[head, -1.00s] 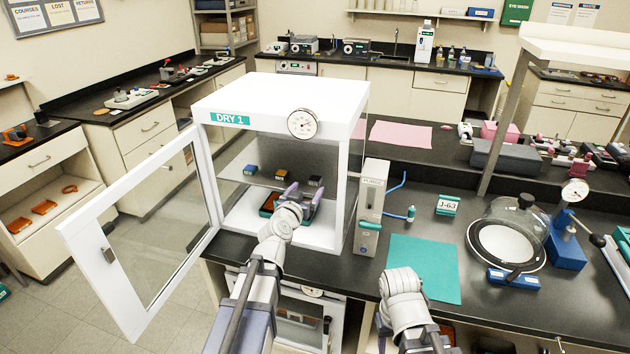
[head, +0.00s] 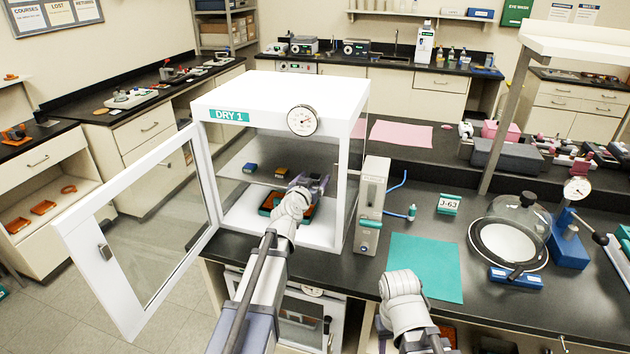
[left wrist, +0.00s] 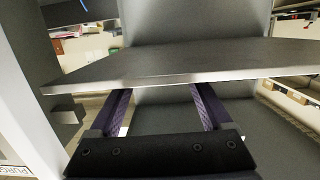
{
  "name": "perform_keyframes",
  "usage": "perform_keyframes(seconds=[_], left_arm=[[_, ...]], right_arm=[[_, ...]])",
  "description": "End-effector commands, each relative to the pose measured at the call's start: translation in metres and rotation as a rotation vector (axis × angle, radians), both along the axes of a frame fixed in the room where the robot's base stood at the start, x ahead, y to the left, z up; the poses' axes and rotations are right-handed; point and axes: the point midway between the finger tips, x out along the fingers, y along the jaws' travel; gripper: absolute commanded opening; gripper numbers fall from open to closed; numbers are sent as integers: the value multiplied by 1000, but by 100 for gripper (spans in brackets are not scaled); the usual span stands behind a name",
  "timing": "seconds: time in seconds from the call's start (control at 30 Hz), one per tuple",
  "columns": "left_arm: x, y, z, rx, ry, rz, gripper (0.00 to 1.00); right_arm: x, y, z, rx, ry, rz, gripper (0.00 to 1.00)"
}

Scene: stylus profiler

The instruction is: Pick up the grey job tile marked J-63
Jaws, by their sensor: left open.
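My left gripper (head: 312,186) is inside the open DRY 1 cabinet (head: 270,92), near the shelf's right part. It is open, and no object shows between its fingers. In the left wrist view, its purple fingers (left wrist: 163,95) run up to the shelf's edge (left wrist: 190,78), which cuts off their tips. No tile marked J-63 can be made out in either view; the area behind the gripper is hidden. A J-63 card with a teal border (head: 448,204) stands on the bench. My right gripper is not in view, only part of its arm.
A blue block (head: 250,168) and an orange block (head: 281,172) sit on the shelf. An orange-and-teal tray (head: 268,205) lies on the cabinet floor. The cabinet door (head: 75,236) hangs open at left.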

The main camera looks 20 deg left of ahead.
Motion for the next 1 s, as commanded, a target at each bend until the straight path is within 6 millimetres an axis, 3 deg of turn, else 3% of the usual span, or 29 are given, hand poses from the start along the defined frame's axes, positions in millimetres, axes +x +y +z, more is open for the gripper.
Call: perform_keyframes(seconds=[0.07,0.8,1.0], left_arm=[[-1,0,0,0,0,0,82],[-1,0,0,0,0,0,0],[-1,0,0,0,0,0,0]], right_arm=[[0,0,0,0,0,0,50],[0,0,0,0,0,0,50],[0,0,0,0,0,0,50]])
